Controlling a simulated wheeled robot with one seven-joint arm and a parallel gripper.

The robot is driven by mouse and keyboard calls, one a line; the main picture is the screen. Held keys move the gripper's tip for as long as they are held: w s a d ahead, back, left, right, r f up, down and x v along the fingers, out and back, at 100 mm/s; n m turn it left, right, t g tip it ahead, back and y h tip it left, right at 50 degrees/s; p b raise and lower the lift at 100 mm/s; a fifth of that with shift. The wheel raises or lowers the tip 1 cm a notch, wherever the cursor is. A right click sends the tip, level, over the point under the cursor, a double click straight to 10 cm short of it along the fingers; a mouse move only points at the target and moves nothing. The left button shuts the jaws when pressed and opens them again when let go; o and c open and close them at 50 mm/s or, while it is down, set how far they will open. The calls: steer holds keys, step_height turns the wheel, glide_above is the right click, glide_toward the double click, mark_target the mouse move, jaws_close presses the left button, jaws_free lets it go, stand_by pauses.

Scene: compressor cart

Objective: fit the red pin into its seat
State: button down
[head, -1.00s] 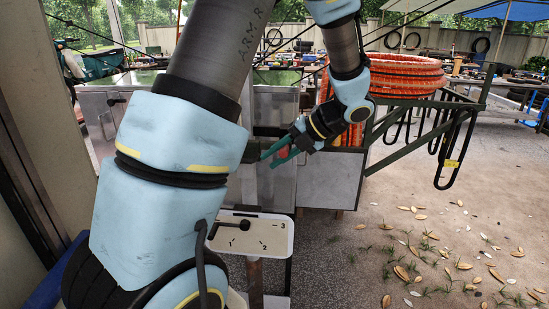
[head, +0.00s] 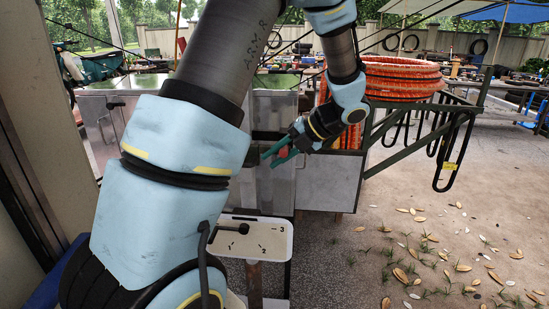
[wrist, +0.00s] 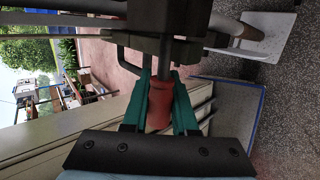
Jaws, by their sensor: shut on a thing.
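The red pin (wrist: 160,105) is held by its red grip between the teal fingers of my gripper (wrist: 160,88) in the wrist view. A grey shank shows beyond the grip, pointing at a dark block (wrist: 165,18). I cannot tell whether the shank is inside a hole; no seat opening is visible. The dark block is largely hidden there by my arm.
A white plate (head: 270,224) with a black-knobbed lever stands on a post below. Orange hose coils (head: 400,78) sit on a green frame (head: 425,118) to the right. In the wrist view, a bent rod (wrist: 122,58) is left of the fingers. Leaf-strewn ground at right is open.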

steer(key=shift+w, duration=0.4)
steer(key=c, duration=0.6)
jaws_free()
steer(key=b+v, duration=0.2)
steer(key=v, duration=0.9)
steer(key=shift+f, duration=0.1)
steer(key=shift+s+d, duration=0.1)
